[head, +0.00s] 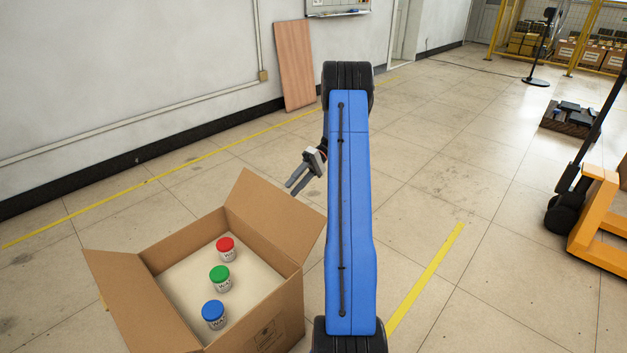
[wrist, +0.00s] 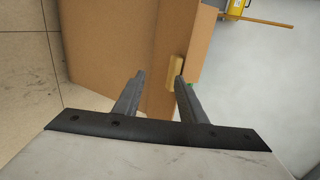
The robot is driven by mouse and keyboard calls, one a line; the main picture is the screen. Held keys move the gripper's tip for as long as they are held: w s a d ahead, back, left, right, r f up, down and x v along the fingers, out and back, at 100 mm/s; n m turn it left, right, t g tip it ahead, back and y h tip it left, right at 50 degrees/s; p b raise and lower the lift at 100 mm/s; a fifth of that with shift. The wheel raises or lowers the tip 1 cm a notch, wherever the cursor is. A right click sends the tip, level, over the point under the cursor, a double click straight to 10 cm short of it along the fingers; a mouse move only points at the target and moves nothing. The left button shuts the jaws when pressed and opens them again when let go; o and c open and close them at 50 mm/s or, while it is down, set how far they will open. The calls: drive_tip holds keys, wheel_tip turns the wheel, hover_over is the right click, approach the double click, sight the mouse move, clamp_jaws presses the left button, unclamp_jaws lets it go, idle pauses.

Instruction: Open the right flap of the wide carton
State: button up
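The wide carton (head: 262,325) stands open on the floor at the lower left of the head view. Its right flap (head: 275,215) stands up and leans outward from the right rim. The opposite left flap (head: 140,305) is also folded outward. My gripper (head: 297,189) is just above the right flap's upper edge, with its fingers pointing down and left. In the wrist view my gripper (wrist: 160,75) is open, fingers apart. Brown cardboard (wrist: 112,40) lies beyond the fingers, and a small tan piece (wrist: 174,72) shows beside the right finger. I cannot tell whether they touch.
Red (head: 226,249), green (head: 220,279) and blue (head: 214,315) lidded jars stand inside the carton. A wooden board (head: 295,65) leans on the wall. An orange pallet truck (head: 595,215) stands at the right. The floor between is mostly clear.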

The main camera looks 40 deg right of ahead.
drive_tip(key=d+f, duration=0.2)
drive_tip(key=d, duration=0.8)
drive_tip(key=shift+w+d+f, duration=0.2)
drive_tip(key=shift+f, duration=0.05)
idle(0.8)
drive_tip(key=shift+d, duration=0.1)
idle(0.4)
